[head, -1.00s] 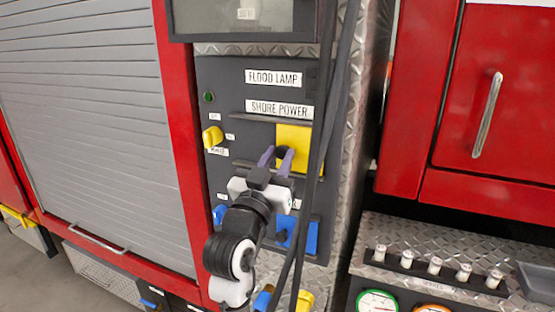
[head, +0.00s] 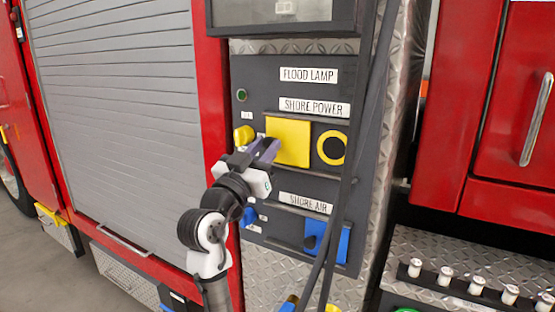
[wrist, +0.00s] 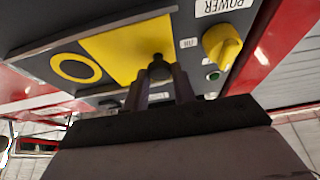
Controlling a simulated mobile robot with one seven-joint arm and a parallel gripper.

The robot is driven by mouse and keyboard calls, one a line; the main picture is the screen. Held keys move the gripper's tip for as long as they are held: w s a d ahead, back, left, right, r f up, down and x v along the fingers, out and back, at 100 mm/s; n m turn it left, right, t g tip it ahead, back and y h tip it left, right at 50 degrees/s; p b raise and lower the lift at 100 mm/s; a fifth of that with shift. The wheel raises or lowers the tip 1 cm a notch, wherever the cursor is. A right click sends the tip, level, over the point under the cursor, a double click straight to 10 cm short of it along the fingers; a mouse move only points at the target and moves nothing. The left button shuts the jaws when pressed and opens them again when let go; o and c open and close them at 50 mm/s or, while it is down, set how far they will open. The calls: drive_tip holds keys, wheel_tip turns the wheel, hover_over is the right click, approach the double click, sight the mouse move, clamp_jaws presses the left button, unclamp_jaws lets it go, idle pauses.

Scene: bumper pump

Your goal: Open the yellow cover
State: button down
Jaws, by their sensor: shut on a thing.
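The yellow cover (head: 289,141) is a flat square plate under the SHORE POWER label, at the left part of its slot. A yellow ring socket (head: 331,148) is uncovered to its right. My gripper (head: 269,150) is at the cover's left edge, its fingers shut on a small dark knob on the cover. The wrist view shows the picture turned over: the cover (wrist: 122,46), the knob (wrist: 159,68) between the fingers, and the ring (wrist: 76,68) exposed. The fingers partly hide the knob.
A yellow rotary knob (head: 243,136) sits close left of my gripper. Below are a blue cover (head: 340,245) and a blue knob (head: 249,216). Dark cables (head: 357,150) hang in front of the panel's right side. A grey roller shutter (head: 120,120) stands to the left.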

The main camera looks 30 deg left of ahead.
drive_tip(key=c, duration=1.1)
unclamp_jaws()
drive_tip(key=shift+c, duration=0.2)
drive_tip(key=b+v, duration=0.4)
drive_tip(key=v, duration=0.9)
drive_tip(key=shift+s, duration=0.4)
drive_tip(key=shift+a+b, duration=0.1)
drive_tip(key=shift+b, duration=0.2)
